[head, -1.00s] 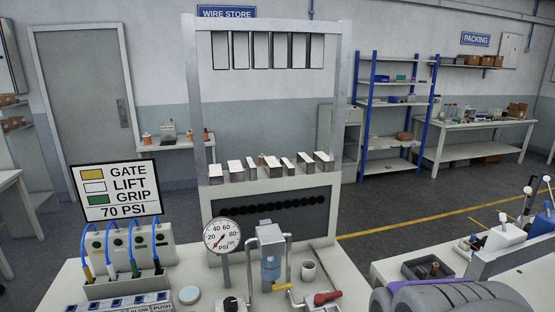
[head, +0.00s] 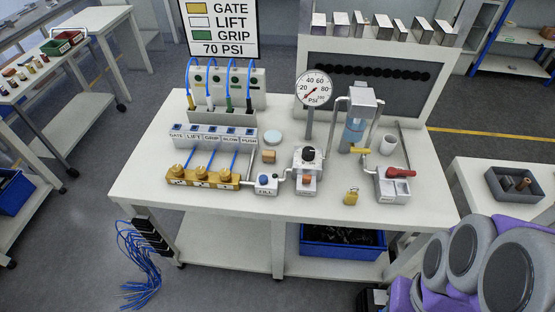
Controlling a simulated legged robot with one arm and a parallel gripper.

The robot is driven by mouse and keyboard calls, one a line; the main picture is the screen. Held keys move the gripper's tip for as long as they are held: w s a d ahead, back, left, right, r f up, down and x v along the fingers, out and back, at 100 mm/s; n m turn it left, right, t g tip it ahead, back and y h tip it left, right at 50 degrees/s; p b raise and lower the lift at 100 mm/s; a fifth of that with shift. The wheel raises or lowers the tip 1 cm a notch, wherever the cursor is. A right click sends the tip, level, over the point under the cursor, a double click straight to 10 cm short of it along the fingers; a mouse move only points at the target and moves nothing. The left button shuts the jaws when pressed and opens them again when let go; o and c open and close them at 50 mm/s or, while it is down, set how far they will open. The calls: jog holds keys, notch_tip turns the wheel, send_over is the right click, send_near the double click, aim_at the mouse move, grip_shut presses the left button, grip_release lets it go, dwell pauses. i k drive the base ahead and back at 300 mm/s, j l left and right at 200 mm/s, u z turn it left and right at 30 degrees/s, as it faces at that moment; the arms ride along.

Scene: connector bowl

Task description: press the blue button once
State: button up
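A blue button (head: 264,180) sits on top of a small white box labelled FILL (head: 267,190), near the front edge of the white workbench (head: 330,228). Nothing touches the button or covers it from above. My gripper is not in view; only rounded grey and purple links of my arm show at the bottom right, well apart from the button.
Left of the button is a brass manifold (head: 203,180) with several knobs. A sign (head: 222,28) stands behind.

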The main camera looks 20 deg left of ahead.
aim_at(262, 179)
jog(key=u, duration=1.25)
